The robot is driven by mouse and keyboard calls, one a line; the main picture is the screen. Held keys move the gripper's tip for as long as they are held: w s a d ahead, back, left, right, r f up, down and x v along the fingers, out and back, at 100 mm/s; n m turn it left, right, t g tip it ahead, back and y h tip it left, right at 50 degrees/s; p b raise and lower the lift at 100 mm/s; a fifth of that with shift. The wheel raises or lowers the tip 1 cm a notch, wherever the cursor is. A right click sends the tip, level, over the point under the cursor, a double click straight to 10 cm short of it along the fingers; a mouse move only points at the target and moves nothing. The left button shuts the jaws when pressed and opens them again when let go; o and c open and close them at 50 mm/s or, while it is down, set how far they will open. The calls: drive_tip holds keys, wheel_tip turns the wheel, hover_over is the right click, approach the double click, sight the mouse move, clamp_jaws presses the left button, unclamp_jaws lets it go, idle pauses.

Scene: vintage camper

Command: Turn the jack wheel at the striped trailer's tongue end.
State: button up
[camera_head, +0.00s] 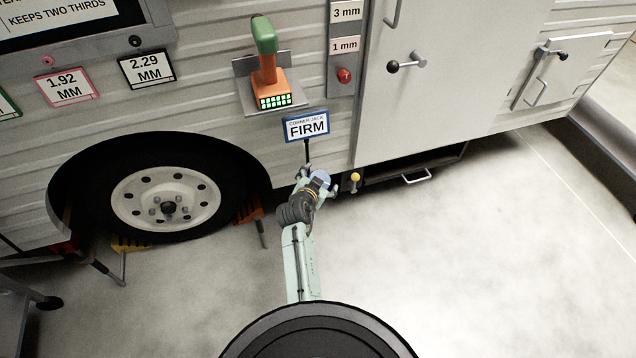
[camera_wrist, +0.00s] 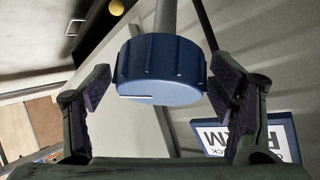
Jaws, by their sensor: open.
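A ribbed blue knob or wheel (camera_wrist: 160,60) with a white mark on its face sits on a grey shaft in the wrist view. My gripper (camera_wrist: 160,92) is open, with one finger on each side of the knob. Small gaps seem to remain, and contact is not clear. In the head view my gripper (camera_head: 319,182) is low at the trailer's side, just below a blue-framed sign (camera_head: 307,126) reading "CORNER JACK FIRM". The sign also shows in the wrist view (camera_wrist: 210,136). I cannot tell whether this knob is at the tongue end.
A trailer wheel (camera_head: 168,198) stands left of my arm, with orange chocks (camera_head: 249,211) beside it. A yellow knob (camera_head: 355,178) is just right of my gripper. An orange-green handled tool (camera_head: 266,62) sits on a bracket above. The floor (camera_head: 480,260) to the right is clear.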

drive_tip(key=v, duration=1.1)
drive_tip(key=shift+s, duration=0.4)
drive_tip(key=shift+r, duration=0.15)
